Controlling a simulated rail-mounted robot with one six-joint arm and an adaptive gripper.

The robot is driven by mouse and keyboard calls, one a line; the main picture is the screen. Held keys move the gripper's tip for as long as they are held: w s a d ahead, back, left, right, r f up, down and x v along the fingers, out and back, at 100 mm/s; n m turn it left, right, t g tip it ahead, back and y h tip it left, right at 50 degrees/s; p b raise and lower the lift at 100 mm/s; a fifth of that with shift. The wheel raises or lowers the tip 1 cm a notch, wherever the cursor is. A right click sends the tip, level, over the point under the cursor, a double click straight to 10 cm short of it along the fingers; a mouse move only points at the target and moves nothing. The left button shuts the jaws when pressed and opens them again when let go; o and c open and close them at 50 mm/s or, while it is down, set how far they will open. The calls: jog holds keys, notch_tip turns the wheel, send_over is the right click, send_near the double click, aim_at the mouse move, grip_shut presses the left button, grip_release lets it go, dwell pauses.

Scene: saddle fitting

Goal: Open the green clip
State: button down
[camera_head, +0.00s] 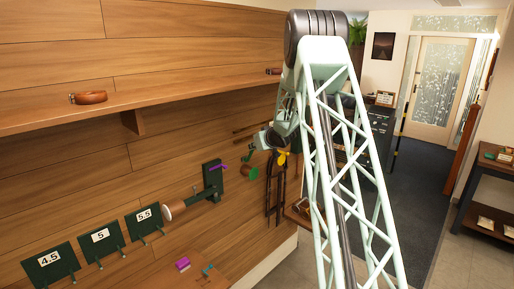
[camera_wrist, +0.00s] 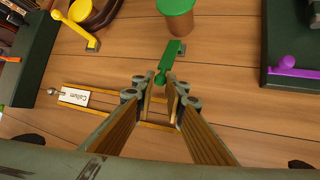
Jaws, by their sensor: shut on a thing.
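The green clip (camera_wrist: 171,56) shows in the wrist view as a green lever with a small ball end, fixed on the wooden wall. My gripper (camera_wrist: 163,84) has its two fingers close together, one on each side of the ball end, shut on it. The finger tips partly hide the contact.
A green-topped round peg (camera_wrist: 177,8) is just above the clip. A wooden shelf (camera_head: 130,98) runs along the wall.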

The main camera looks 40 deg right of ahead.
jog(key=shift+w+r, duration=0.45)
jog(key=shift+r, duration=0.2)
jog(key=shift+w, duration=0.1)
jog(key=c, duration=3)
grip_release()
jog(key=o, duration=0.4)
jog(key=shift+a+f, duration=0.1)
jog(key=shift+a, duration=0.2)
jog(key=shift+c, duration=0.2)
jog(key=shift+d+f, duration=0.15)
jog(key=shift+f, duration=0.05)
jog(key=shift+s, duration=0.25)
jog(key=v, duration=1.1)
jog(key=shift+s+r, duration=0.25)
jog(key=shift+s, duration=0.05)
